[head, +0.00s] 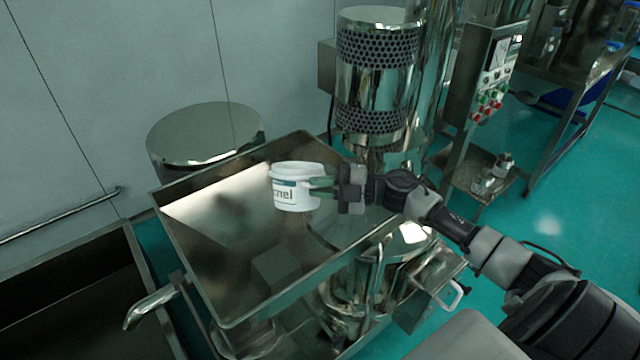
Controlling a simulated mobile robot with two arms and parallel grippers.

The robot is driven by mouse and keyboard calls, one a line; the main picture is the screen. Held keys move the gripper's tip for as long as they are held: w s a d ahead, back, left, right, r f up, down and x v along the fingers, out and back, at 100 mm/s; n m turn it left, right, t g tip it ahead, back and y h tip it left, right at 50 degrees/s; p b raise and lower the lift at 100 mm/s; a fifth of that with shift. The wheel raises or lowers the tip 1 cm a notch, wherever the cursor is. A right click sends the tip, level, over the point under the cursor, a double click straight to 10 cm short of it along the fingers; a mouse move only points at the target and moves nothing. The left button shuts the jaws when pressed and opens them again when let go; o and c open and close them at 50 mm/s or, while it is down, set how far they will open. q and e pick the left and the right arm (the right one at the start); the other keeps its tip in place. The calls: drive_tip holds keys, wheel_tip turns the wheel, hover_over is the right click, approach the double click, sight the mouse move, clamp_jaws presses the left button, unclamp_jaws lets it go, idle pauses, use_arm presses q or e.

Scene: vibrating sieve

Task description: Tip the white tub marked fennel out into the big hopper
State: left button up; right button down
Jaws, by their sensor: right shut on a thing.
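The white tub (291,188) shows part of a dark label ending in "nel" and sits upright above the big hopper. My right gripper (325,188) comes in from the right and is shut on the tub's right side. The big hopper (190,254) is a square, open steel funnel with sloping walls. The tub is over its inside, toward the back right rim. The tub's contents cannot be made out. My left gripper is not in view.
A round steel drum (206,135) stands behind the hopper. A perforated steel column (375,75) rises at its back right. A control panel (490,95) stands farther right. A dark open bin (75,300) is at left.

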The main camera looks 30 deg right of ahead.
drive_tip(key=shift+r, duration=0.1)
drive_tip(key=shift+r+m+p, duration=0.1)
drive_tip(key=shift+m+p, duration=0.35)
drive_tip(key=shift+m, duration=0.25)
drive_tip(key=m, duration=0.4)
drive_tip(key=shift+m, duration=0.3)
drive_tip(key=m, duration=0.5)
drive_tip(key=shift+m, duration=0.3)
